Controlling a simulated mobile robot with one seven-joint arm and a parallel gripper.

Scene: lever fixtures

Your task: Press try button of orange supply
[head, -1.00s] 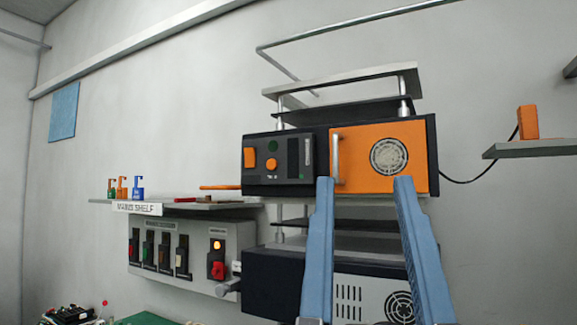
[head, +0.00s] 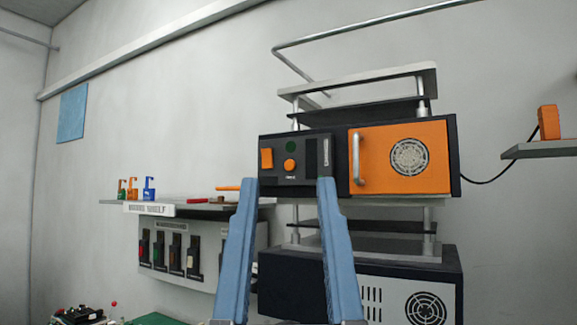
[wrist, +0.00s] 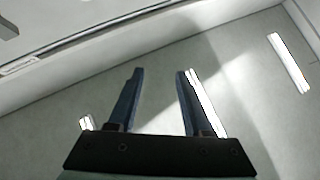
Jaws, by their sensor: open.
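The orange supply (head: 440,140) is a dark box with an orange fan door (head: 372,178) and a handle, on a rack at right of centre in the head view. Its dark left panel holds an orange rocker switch (head: 266,158), a dark green round lamp (head: 290,146) and a round orange button (head: 290,165) above a small label too blurred to read surely. My gripper (head: 286,182) is open and empty, its blue fingertips just below this button in the picture. Its distance to the panel is unclear. The wrist view shows the open gripper (wrist: 160,72) against ceiling and wall, without the supply.
A second dark unit (head: 420,262) sits below the supply. A shelf (head: 190,208) with small coloured locks and a panel of breakers (head: 175,253) are at left. A bent grey pipe (head: 370,28) runs above; a right shelf (head: 545,150) holds an orange block (head: 549,122).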

